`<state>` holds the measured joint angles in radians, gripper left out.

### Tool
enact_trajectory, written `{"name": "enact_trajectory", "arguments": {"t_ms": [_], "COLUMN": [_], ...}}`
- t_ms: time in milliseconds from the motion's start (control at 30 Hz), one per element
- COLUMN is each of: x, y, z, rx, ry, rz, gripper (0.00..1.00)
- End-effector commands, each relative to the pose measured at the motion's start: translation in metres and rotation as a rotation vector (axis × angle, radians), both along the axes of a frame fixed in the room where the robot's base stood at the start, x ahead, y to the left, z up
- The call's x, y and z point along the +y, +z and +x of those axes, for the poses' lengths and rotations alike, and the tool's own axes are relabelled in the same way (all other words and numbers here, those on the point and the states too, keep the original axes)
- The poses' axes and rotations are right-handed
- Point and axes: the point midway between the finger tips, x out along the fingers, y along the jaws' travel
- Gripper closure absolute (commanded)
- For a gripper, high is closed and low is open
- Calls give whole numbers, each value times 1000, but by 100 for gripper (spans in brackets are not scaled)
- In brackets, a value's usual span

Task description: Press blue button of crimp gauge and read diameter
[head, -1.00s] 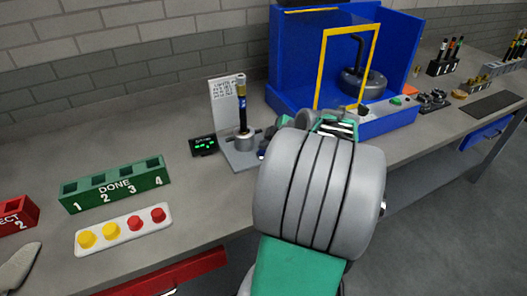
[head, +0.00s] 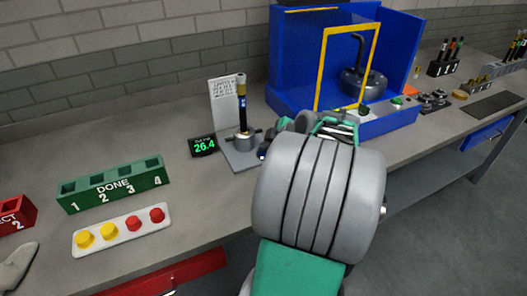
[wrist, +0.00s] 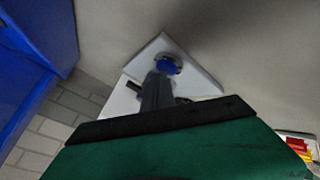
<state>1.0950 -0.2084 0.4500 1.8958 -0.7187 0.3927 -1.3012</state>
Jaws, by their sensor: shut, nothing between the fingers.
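The crimp gauge (head: 238,158) is a grey stand with an upright printed card. A dark hose piece with a gold top stands upright in its round holder. The small black display (head: 204,145) left of it reads 26.4 in green digits, with smaller text above too fine to read. In the wrist view the round blue button (wrist: 169,64) sits on the gauge's pale base. My gripper (wrist: 158,84) is shut and empty, its tip at the button's near edge. I cannot tell whether it touches. In the head view my arm hides most of the gripper.
A green DONE rack (head: 115,184) with numbered slots and a white panel (head: 121,230) of yellow and red buttons lie to the left. A blue machine (head: 290,95) with a yellow frame stands behind right. Bench between the DONE rack and gauge is clear.

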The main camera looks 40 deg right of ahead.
Motion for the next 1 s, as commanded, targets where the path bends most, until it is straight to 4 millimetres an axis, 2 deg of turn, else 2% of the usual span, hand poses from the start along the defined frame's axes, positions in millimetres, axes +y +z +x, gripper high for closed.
{"name": "enact_trajectory", "arguments": {"t_ms": [167, 500, 800, 1000], "x": [0, 0, 0, 0], "y": [0, 17, 18, 35], "z": [0, 0, 0, 0], "rx": [2, 2, 1, 0], "ry": [0, -1, -1, -1], "rz": [1, 2, 1, -1], "gripper": [100, 100, 100, 100]}}
